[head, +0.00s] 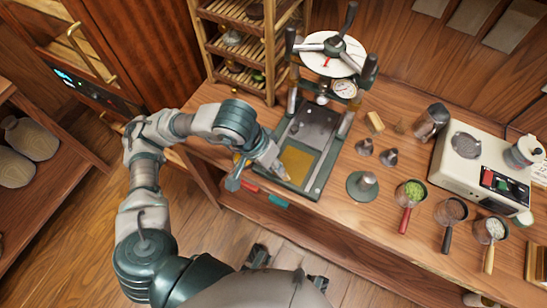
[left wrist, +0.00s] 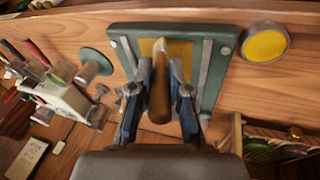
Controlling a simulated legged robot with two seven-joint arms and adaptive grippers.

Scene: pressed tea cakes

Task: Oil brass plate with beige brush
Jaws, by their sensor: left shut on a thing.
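The brass plate (head: 299,160) is a yellow square set in the dark green base of a press (head: 316,128) on the wooden bench. It also shows in the left wrist view (left wrist: 147,46), partly hidden by the brush. My left gripper (head: 272,160) is at the plate's left side. In the left wrist view its fingers (left wrist: 160,95) are shut on the brown handle of the beige brush (left wrist: 160,98). The brush's pale head (left wrist: 178,48) points over the plate; I cannot tell whether it touches. My right gripper is not in view.
Metal tampers (head: 364,184), handled cups (head: 411,192) and a white scale-like machine (head: 480,165) stand right of the press. A wooden shelf rack (head: 245,50) stands behind it. A round yellow-topped dish (left wrist: 265,43) is beside the press in the left wrist view.

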